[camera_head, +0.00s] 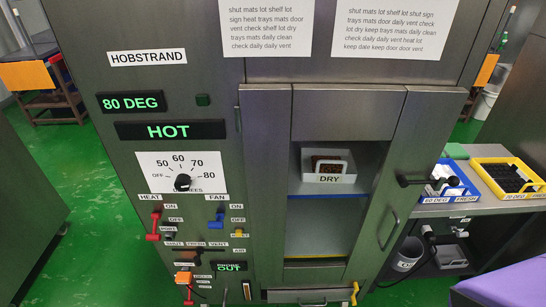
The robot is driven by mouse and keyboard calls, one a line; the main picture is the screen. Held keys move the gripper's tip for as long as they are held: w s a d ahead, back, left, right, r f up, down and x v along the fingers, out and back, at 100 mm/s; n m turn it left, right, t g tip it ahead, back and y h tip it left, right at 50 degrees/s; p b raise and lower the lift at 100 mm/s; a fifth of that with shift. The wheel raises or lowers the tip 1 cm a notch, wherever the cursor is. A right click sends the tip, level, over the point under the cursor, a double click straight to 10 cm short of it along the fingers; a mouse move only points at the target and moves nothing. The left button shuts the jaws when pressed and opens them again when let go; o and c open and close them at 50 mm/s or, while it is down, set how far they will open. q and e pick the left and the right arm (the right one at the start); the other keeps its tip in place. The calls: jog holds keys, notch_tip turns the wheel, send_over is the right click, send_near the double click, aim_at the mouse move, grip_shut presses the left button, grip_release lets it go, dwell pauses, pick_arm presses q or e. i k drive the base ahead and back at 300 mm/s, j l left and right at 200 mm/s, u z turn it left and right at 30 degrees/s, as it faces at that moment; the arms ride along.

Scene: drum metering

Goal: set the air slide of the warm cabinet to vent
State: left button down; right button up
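The warm cabinet (264,80) is a tall grey metal unit with a HOBSTRAND label, filling the middle of the head view. Its air scale (196,244) is a small strip low on the left panel, reading SHUT, FRESH and VENT from left to right, with an AIR label (239,251) to its right. Dark small parts sit just below the strip. They are too small to tell which mark the air slide stands at. Neither of my grippers is in view.
Above the scale are a dial (183,182), a red heat lever (155,224) and a blue fan lever (216,217). An orange-topped red control (184,279) sits below. A DRY tray (328,166) stands inside the cabinet. A side bench (485,185) holds crates. Green floor is clear at left.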

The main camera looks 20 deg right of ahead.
aim_at(197, 259)
jog(key=k+j+z, duration=0.1)
jog(key=k+z, duration=0.2)
jog(key=k, duration=0.15)
jog(key=k+z, duration=0.3)
jog(key=k, duration=0.2)
